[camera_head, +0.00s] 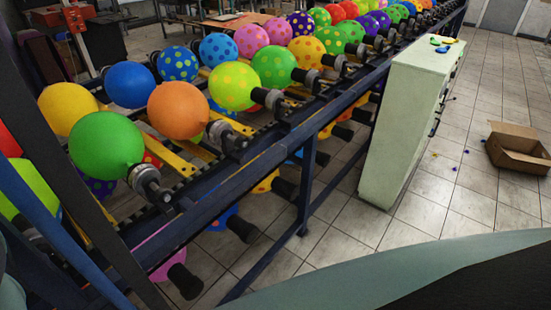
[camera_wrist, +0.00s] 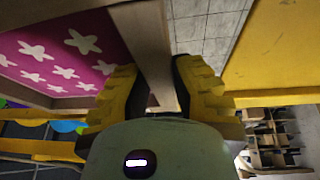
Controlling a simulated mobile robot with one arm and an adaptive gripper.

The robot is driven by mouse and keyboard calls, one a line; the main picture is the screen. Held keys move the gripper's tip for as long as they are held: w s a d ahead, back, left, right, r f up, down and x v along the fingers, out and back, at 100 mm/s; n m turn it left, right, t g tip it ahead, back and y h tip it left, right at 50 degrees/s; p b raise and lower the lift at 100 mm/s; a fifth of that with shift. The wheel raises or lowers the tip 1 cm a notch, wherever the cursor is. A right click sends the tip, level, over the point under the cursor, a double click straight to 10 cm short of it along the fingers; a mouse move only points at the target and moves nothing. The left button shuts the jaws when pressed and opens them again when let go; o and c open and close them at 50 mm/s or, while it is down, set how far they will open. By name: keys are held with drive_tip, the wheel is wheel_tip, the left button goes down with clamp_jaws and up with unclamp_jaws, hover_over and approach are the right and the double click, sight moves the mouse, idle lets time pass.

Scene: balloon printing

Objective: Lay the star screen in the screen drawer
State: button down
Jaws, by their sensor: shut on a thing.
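The star screen (camera_wrist: 65,50) shows in the wrist view at the upper left, a magenta panel with white stars in a light wooden frame. My gripper (camera_wrist: 160,92) has yellow fingers with dark inner pads. It is shut on one wooden bar of the screen's frame, which runs between the fingers. The screen's far side is cut off by the picture edge. In the head view neither the screen nor my gripper shows. I cannot make out the screen drawer in either view.
In the head view a long dark-blue rack (camera_head: 285,140) carries rows of coloured balloons. A pale green cabinet (camera_head: 405,120) stands beside it, and an open cardboard box (camera_head: 518,150) lies on the tiled floor. The wrist view shows a yellow surface (camera_wrist: 280,45) and cluttered shelves (camera_wrist: 270,145) at the right.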

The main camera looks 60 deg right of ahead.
drive_tip(key=shift+w, duration=0.1)
drive_tip(key=c, duration=0.9)
unclamp_jaws()
drive_tip(key=shift+o, duration=0.2)
drive_tip(key=v, duration=1)
drive_tip(key=shift+r, duration=0.1)
drive_tip(key=shift+v, duration=0.95)
drive_tip(key=shift+d, duration=0.1)
